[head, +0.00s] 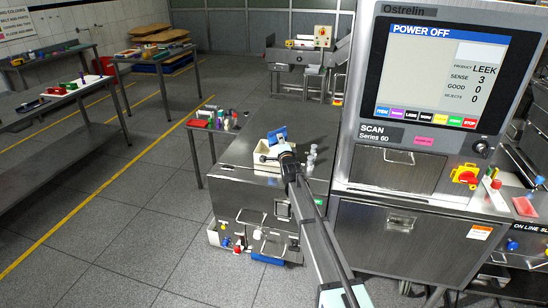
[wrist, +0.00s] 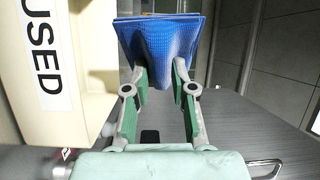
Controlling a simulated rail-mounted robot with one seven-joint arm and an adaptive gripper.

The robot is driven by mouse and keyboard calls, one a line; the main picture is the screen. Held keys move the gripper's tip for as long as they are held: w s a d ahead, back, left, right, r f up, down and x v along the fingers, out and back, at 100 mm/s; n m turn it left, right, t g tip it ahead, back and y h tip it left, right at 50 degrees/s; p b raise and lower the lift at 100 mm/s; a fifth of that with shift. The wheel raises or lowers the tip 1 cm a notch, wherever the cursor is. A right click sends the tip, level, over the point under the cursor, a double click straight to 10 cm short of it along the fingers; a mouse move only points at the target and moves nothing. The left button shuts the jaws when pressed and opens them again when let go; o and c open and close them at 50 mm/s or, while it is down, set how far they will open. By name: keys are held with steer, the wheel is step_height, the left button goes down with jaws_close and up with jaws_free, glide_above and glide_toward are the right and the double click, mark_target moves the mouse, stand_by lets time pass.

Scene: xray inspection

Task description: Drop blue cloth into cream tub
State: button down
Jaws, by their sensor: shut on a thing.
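The blue cloth (wrist: 160,45) hangs from my gripper (wrist: 162,88) in the wrist view, pinched between its two fingertips. The cloth also shows in the head view (head: 277,135), just above the far side of the cream tub (head: 264,157). In the wrist view the cream tub (wrist: 90,110) stands close at the left, with the word "USED" on its label. The cloth is beside or over the tub's edge; I cannot tell which. My gripper (head: 278,146) partly hides the tub in the head view, and the tub's inside is mostly hidden.
The tub stands on a steel cabinet top (head: 300,130). Small grey cylinders (head: 311,158) stand right of my arm. The scanner with its screen (head: 440,80) rises at the right. A low table (head: 216,122) with bottles is at the left.

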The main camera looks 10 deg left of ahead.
steer(key=c, duration=0.9)
jaws_free()
steer(key=v, duration=1.2)
